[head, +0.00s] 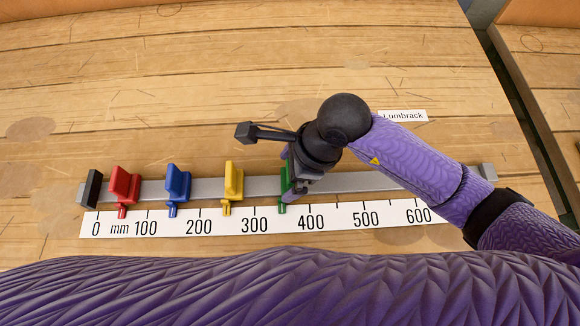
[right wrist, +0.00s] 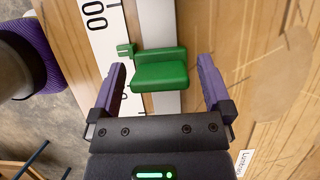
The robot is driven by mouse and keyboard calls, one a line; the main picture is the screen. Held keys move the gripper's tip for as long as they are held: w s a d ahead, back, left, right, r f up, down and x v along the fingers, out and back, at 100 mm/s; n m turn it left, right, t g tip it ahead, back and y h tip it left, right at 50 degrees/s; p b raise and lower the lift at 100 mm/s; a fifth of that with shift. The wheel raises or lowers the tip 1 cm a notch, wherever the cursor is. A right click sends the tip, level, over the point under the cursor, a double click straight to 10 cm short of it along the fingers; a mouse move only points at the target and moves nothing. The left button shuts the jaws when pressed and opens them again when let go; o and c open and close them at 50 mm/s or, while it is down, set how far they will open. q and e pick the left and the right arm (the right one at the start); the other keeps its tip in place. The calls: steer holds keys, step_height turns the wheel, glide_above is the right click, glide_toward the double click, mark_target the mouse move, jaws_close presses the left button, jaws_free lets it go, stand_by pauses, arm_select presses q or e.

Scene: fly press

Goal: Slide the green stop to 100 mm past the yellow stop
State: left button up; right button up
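The green stop (head: 284,186) sits on the grey rail with its pointer near the middle between the 300 and 400 marks. The yellow stop (head: 233,184) is to its left, its pointer near the middle between 200 and 300. My right gripper (head: 291,170) is over the green stop and partly hides it in the head view. In the right wrist view the green stop (right wrist: 160,72) lies between the fingers of my right gripper (right wrist: 162,64), with a visible gap on both sides. The gripper is open. My left gripper is not in view.
A blue stop (head: 178,185) and a red stop (head: 124,187) sit further left on the rail (head: 360,181), near a black end block (head: 91,188). The white scale (head: 340,217) runs along the rail's near side. A label (head: 404,116) lies behind. The rail right of green is free.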

steer(key=p+v, duration=0.2)
steer(key=v, duration=0.8)
steer(key=shift+p, duration=0.35)
steer(key=shift+f, duration=0.1)
